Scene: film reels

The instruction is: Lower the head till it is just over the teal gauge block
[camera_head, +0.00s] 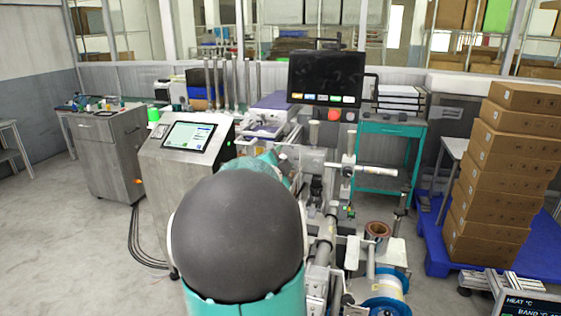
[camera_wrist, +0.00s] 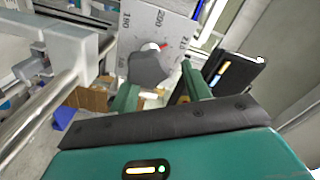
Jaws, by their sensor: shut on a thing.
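In the wrist view, the two green fingers of my gripper (camera_wrist: 160,85) are closed around a dark grey faceted knob (camera_wrist: 148,68). The knob sits in front of a pale grey dial plate (camera_wrist: 178,24) with printed numbers and a short red mark by the knob. In the head view, my dark rounded arm link hides my gripper and the knob. The metal machine (camera_head: 345,170) with rods and clamps stands just right of my arm. I cannot pick out the head or the teal gauge block with certainty in either view.
A control cabinet (camera_head: 160,170) with a lit screen stands left of my arm. A black monitor (camera_head: 327,77) rises behind the machine. A blue-flanged spool (camera_head: 386,284) is at lower right. Stacked cartons (camera_head: 505,170) stand on a blue pallet (camera_head: 545,245).

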